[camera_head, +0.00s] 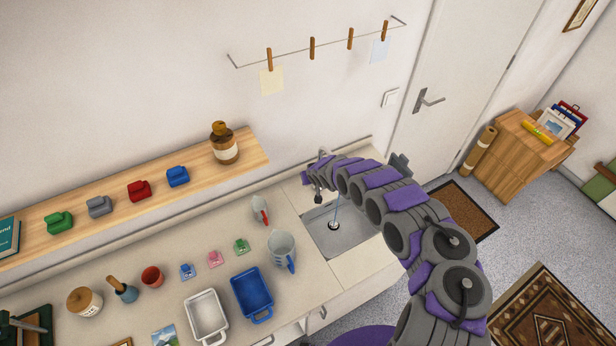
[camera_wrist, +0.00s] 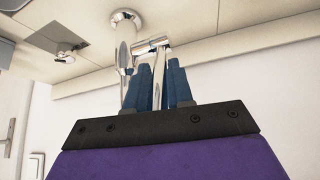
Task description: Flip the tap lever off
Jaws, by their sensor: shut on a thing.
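The chrome tap (camera_wrist: 124,38) shows in the wrist view, with its curved spout at left and a thin lever (camera_wrist: 158,72) beside it. My gripper (camera_wrist: 156,70) is shut on the lever, its blue fingers on either side of it. In the head view my purple and grey arm reaches to the back of the sink (camera_head: 350,243) and hides most of the tap. A thin bluish stream of water (camera_head: 336,209) runs down to the drain.
A wooden shelf (camera_head: 110,212) with a brown bottle (camera_head: 224,146) runs along the wall. A door (camera_head: 455,80) stands at right.

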